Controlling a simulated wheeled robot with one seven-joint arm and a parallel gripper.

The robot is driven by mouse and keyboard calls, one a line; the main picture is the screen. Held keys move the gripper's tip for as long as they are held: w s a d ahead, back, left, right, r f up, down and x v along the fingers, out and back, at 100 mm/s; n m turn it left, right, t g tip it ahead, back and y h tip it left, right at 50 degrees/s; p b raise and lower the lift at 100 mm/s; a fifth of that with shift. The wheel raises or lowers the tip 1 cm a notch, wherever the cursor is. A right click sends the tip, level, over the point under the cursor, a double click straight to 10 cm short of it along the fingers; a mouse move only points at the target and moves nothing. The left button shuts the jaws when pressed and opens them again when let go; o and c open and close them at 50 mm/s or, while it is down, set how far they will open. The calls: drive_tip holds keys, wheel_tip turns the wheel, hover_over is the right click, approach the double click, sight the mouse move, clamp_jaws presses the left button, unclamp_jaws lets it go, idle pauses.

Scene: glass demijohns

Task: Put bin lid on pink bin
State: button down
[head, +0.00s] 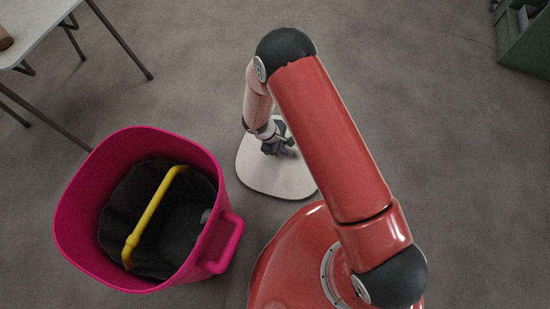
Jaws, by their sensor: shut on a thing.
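The pink bin (86,186) stands on the floor at the lower left, open at the top. Inside it is a dark container with a yellow handle (152,214). The bin lid (267,181) is a pale, flat, rounded plate to the right of the bin, apart from it. My gripper (284,150) is over the lid's upper part and shut on it. The fingertips are small and partly hidden by the gripper body. My red arm hides the lid's right edge. I cannot tell whether the lid touches the floor.
A white table (32,25) with thin dark legs stands at the upper left, with a brown object (4,38) at its edge. A green cabinet or shelf (525,42) is at the upper right. The grey floor between them is clear.

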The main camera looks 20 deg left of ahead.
drive_tip(key=shift+r+p, duration=0.3)
drive_tip(key=shift+r, duration=0.4)
drive_tip(key=shift+r, duration=0.1)
drive_tip(key=shift+r+p, duration=1.45)
drive_tip(key=shift+r, duration=1)
